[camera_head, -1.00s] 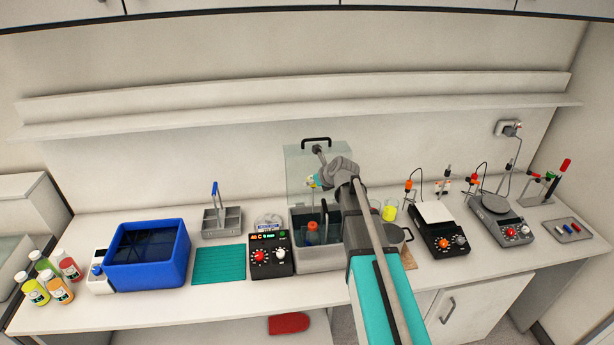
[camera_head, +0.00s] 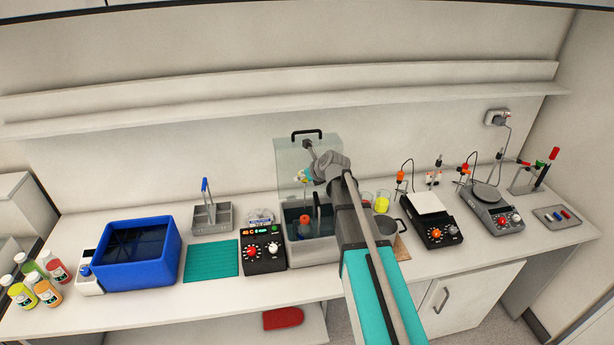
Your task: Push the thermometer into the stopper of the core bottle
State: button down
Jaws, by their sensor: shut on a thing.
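My gripper (camera_head: 303,178) is above the stopper, in front of the bath's clear raised lid (camera_head: 291,157). It is shut on a thin thing, seemingly the thermometer (camera_head: 304,195), which runs roughly upright below the fingers toward the stopper. It is too small to tell how deep its tip sits. My forearm covers the right side of the bath.
A control box (camera_head: 264,262) with red and white knobs stands left of the bath. A teal mat (camera_head: 211,262), a blue tub (camera_head: 138,270) and several juice bottles (camera_head: 40,280) are farther left.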

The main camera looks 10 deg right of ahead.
jog(key=shift+f+b, duration=1.45)
jog(key=shift+f, duration=0.15)
